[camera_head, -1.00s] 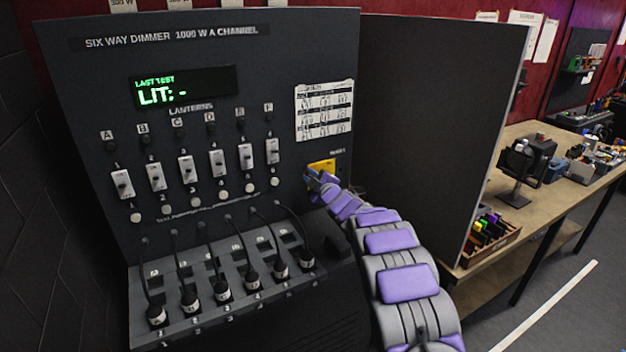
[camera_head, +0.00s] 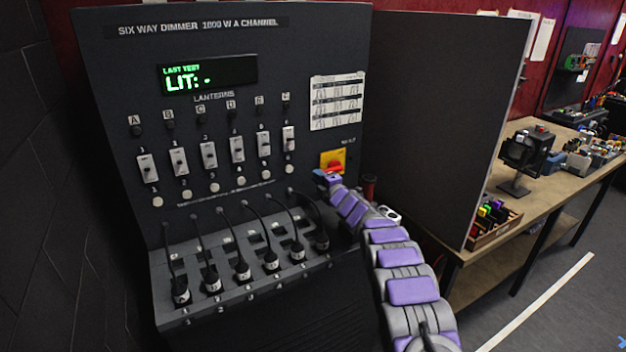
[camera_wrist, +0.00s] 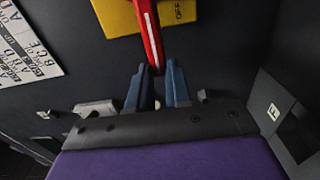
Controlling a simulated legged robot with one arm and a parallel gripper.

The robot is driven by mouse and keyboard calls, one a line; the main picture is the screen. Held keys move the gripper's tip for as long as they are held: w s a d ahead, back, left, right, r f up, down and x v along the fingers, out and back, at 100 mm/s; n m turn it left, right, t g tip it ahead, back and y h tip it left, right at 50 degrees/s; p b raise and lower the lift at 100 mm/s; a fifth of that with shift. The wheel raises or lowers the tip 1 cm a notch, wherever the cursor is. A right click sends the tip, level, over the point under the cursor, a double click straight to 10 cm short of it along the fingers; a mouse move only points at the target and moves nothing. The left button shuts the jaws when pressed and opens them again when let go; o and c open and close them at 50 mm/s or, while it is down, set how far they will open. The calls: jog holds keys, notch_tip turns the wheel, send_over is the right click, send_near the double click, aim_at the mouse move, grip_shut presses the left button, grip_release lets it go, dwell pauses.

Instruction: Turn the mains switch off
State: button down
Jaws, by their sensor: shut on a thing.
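The mains switch is a yellow plate (camera_head: 326,156) with a red handle (camera_head: 336,167) at the lower right of the dark dimmer panel. In the wrist view the yellow plate (camera_wrist: 182,12) is at the top, with "OFF" printed to the right of the red handle (camera_wrist: 150,35). The handle points down the picture, slightly slanted. My gripper (camera_wrist: 156,78) has its blue fingers on either side of the handle's end, shut on it. In the head view my gripper (camera_head: 328,178) is just below the plate and partly covers the handle.
The dimmer panel's display (camera_head: 208,75) reads "LIT: -". Slider switches (camera_head: 208,155) and several plugged cables (camera_head: 242,268) lie left of my arm. A dark partition (camera_head: 445,110) stands right of the panel. A workbench (camera_head: 560,185) with clutter is farther right.

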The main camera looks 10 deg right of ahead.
jog(key=shift+d+f, duration=0.2)
jog(key=shift+d, duration=0.05)
jog(key=c, duration=1.4)
grip_release()
jog(key=shift+o, duration=0.5)
jog(key=shift+w+d+f, duration=0.1)
jog(key=shift+w+f, duration=0.05)
jog(key=shift+w, duration=0.05)
jog(key=shift+o, duration=1.3)
jog(key=shift+s, duration=0.1)
